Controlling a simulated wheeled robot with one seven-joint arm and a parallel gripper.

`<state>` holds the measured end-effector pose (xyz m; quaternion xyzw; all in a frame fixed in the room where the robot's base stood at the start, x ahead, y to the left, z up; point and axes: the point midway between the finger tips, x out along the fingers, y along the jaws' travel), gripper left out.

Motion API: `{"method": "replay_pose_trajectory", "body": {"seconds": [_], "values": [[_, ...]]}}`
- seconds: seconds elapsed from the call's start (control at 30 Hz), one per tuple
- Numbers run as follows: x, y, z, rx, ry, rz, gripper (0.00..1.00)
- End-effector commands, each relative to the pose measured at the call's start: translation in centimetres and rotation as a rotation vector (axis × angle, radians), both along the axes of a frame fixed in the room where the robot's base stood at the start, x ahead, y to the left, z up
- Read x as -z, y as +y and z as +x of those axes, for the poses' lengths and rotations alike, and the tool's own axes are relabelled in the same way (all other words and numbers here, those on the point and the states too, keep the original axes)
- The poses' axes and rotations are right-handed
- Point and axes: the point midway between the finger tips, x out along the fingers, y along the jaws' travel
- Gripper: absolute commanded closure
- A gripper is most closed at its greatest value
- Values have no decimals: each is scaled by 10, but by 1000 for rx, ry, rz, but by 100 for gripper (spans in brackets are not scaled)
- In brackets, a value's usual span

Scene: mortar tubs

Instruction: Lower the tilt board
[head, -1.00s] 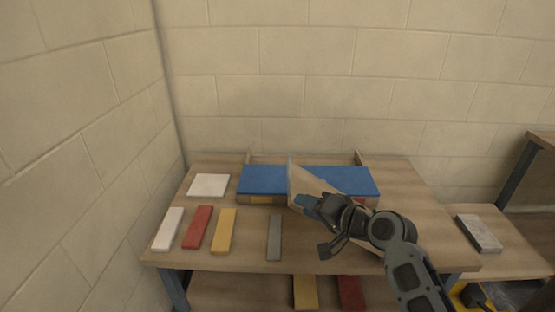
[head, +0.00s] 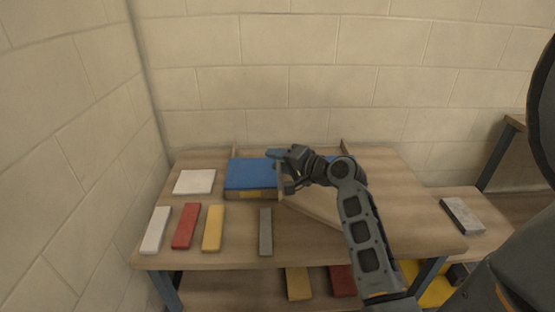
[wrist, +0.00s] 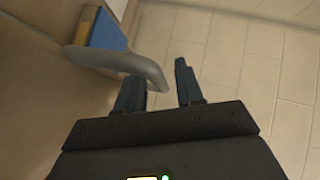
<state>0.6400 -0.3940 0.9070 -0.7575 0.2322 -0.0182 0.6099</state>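The tilt board (head: 312,203) is a light wooden panel on the bench, in front of the right part of a blue block (head: 250,173). It slopes, with its left edge raised. My gripper (head: 283,170) is at that raised left edge, and my arm hides much of the board's right side. In the wrist view, the two dark fingers of my gripper (wrist: 160,88) stand apart. A grey curved bar (wrist: 118,62) reaches in from the left and its end lies by the left finger, seemingly between the fingers. I cannot tell whether they touch.
The wooden bench (head: 235,240) holds a white square tile (head: 194,181) and white (head: 155,229), red (head: 185,226), yellow (head: 213,228) and grey (head: 265,231) bars on the left. A grey block (head: 462,215) lies on a lower bench at right. A block wall stands behind.

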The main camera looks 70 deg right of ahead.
Motion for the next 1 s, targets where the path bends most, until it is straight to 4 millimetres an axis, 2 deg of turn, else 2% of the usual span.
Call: {"method": "replay_pose_trajectory", "body": {"seconds": [0.3,0.7,1.0], "values": [[1,-1,3,1,1,-1,63],[1,-1,2,1,1,0,100],[1,-1,2,1,1,0,100]]}}
